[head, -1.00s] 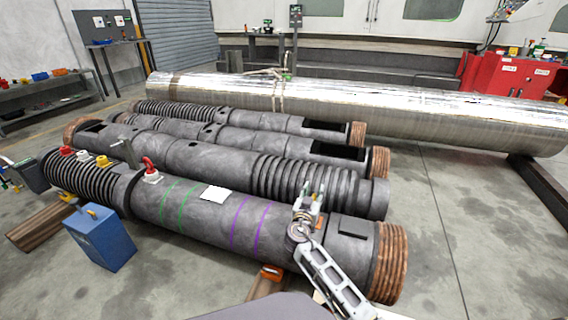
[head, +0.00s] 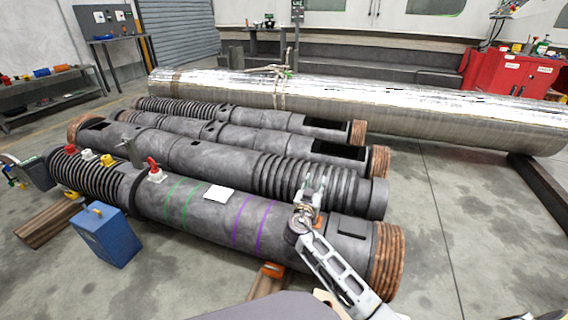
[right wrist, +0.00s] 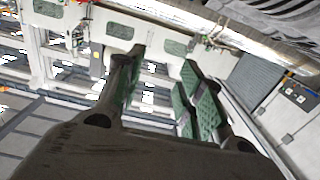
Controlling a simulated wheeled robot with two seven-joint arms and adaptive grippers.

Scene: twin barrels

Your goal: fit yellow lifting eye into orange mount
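A small yellow piece (head: 107,160) sits on top of the ribbed left end of the nearest dark barrel, in a row with white and red pieces. It looks like the yellow lifting eye, but is too small to be sure. Another yellow part (head: 97,211) is on top of the blue box. A small orange patch (head: 320,222) shows beside my right wrist; I cannot tell whether it is the orange mount. My right gripper (head: 311,188) is raised in front of the barrels. In the right wrist view its fingers (right wrist: 160,85) are apart with nothing between them.
The blue box (head: 107,238) stands on the floor before the nearest barrel (head: 210,215). An orange block (head: 271,270) is under that barrel. A red and white piece (head: 155,168) sits on top. More barrels and a long metallic cylinder (head: 400,110) lie behind.

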